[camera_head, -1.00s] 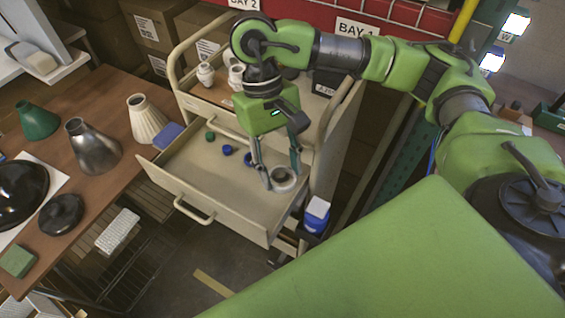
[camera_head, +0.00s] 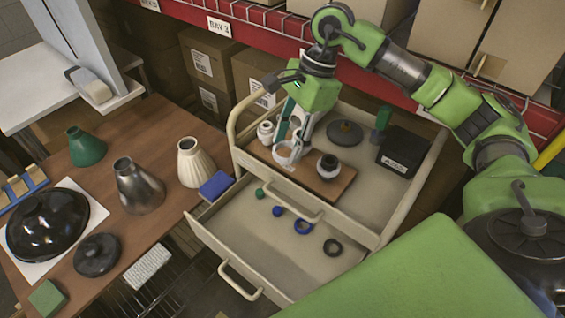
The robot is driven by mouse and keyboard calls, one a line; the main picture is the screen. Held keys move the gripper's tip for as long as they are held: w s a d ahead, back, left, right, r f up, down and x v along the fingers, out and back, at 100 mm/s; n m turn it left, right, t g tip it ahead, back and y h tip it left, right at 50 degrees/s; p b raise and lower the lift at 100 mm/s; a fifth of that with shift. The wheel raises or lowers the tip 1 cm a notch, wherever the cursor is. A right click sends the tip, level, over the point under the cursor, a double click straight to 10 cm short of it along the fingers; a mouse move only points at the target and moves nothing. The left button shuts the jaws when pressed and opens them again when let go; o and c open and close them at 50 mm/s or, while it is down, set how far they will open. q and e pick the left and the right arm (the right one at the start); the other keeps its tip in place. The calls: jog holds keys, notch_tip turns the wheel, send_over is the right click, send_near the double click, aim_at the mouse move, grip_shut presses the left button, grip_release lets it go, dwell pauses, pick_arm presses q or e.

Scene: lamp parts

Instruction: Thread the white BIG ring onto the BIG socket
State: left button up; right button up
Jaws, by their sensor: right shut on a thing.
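My right gripper (camera_head: 290,140) is shut on the white ring (camera_head: 286,154) and holds it over the wooden board (camera_head: 318,190) on the cart's top. One pale socket (camera_head: 266,132) stands on the board just left of the ring. Another pale socket (camera_head: 328,167) with a dark opening stands to the right of the ring. The ring looks apart from both sockets. Which socket is the BIG one I cannot tell. The exact height of the ring above the board is unclear. My left gripper is not in view.
A black box (camera_head: 403,152) and a dark disc (camera_head: 345,132) sit on the cart top. Lamp shades stand on the brown table (camera_head: 160,215) at left.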

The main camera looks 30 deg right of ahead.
jog(key=shift+w+d+r+m+t+h, duration=0.7)
jog(key=shift+w+d+r+m+t, duration=1.15)
jog(key=shift+d+m, duration=2.65)
pick_arm(q)
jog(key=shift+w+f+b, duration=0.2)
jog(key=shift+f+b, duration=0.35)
jog(key=shift+b, duration=0.1)
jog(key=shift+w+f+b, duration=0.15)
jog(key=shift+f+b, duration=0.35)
jog(key=shift+b, duration=0.1)
pick_arm(e)
jog(key=shift+m+g, duration=0.45)
jog(key=shift+m, duration=0.25)
jog(key=shift+a+x, duration=0.2)
jog(key=shift+x, duration=0.9)
jog(key=shift+a+x, duration=0.25)
jog(key=shift+x, duration=0.8)
jog(key=shift+r, duration=0.1)
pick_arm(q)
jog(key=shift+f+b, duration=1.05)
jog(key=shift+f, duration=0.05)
pick_arm(e)
jog(key=shift+f, duration=1.35)
pick_arm(q)
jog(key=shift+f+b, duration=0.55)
jog(key=shift+b, duration=0.05)
pick_arm(e)
jog(key=shift+f, duration=0.65)
jog(key=shift+s, duration=0.1)
